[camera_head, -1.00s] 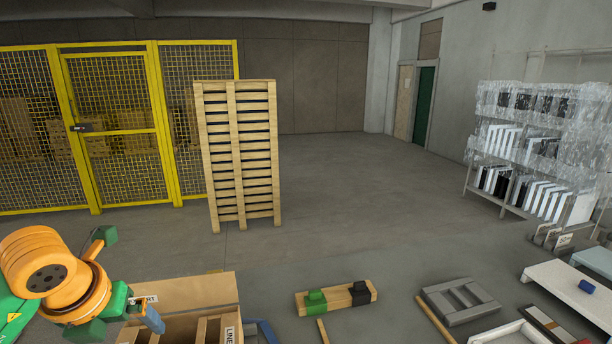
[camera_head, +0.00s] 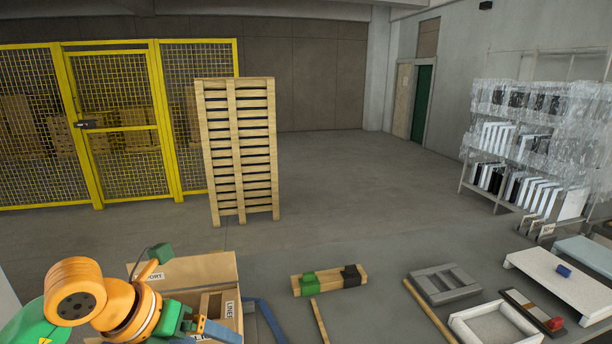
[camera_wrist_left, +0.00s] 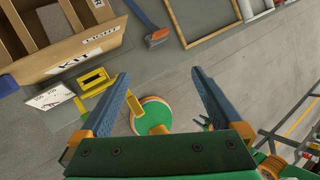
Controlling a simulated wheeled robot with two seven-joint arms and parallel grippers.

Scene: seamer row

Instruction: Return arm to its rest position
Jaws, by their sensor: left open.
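My left arm, orange and green, comes in at the lower left of the head view. Its left gripper (camera_head: 212,328) is low in front of the open cardboard box (camera_head: 200,268). In the left wrist view the two blue fingers of the gripper (camera_wrist_left: 160,76) are wide apart with nothing between their tips. A round green disc with an orange rim (camera_wrist_left: 152,116) shows lower down between the fingers, over grey floor. My right arm and gripper are not in view.
A wooden block with green and black parts (camera_head: 330,280), a grey slotted tray (camera_head: 444,284) and a white tray (camera_head: 494,325) lie right of the box. A pallet stack (camera_head: 238,150) and yellow fence (camera_head: 157,120) stand behind. Open floor (camera_head: 350,185) lies centre.

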